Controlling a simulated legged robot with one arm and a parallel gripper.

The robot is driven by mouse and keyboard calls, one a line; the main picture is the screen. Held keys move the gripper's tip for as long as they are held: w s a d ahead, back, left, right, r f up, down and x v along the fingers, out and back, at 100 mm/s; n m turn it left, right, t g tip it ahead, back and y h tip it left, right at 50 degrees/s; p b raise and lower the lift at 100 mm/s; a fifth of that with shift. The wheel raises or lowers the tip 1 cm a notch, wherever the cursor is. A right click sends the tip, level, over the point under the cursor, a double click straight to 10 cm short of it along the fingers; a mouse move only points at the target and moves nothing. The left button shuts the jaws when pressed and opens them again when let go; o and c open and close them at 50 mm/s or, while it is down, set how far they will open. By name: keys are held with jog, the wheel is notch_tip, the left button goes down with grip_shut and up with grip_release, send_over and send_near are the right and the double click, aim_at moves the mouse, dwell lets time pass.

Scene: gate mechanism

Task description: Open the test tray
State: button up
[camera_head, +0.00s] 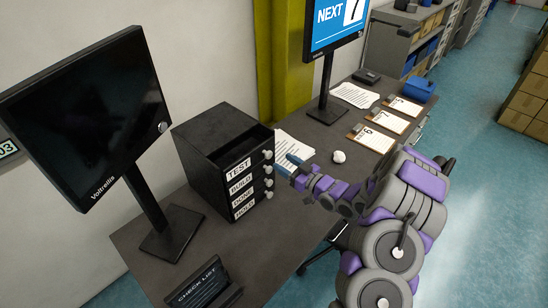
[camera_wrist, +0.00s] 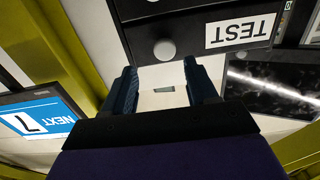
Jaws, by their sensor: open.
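The test tray (camera_head: 238,168) is the top one in a black cabinet (camera_head: 200,150) with a stack of labelled trays. A dark recess shows behind its front in the head view; I cannot tell how far the tray is out. Its front fills the upper part of the wrist view, with an upside-down TEST label (camera_wrist: 240,30). Its round grey knob (camera_head: 267,154) also shows in the wrist view (camera_wrist: 165,50), just beyond my fingertips. My gripper (camera_head: 289,164) is open and empty to the right of the knob, fingers towards the cabinet (camera_wrist: 162,72).
A black monitor (camera_head: 90,115) stands left of the cabinet, and a NEXT screen (camera_head: 337,22) stands behind. Papers (camera_head: 295,148) lie beside the cabinet, near my gripper. A white ball-like object (camera_head: 339,157) lies farther right. A CHECK LIST stand (camera_head: 205,287) is at the front.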

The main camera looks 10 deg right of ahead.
aim_at(270, 155)
jog(key=x, duration=0.3)
jog(key=a+x, duration=0.1)
jog(key=x, duration=0.1)
jog(key=shift+s+a+b, duration=0.15)
jog(key=shift+b, duration=0.15)
jog(key=shift+w+a, duration=0.15)
jog(key=shift+w, duration=0.3)
jog(key=shift+w+d, duration=0.1)
jog(key=shift+d, duration=0.25)
jog(key=shift+a, duration=0.35)
jog(key=c, duration=0.4)
jog(key=shift+d, duration=0.15)
grip_shut()
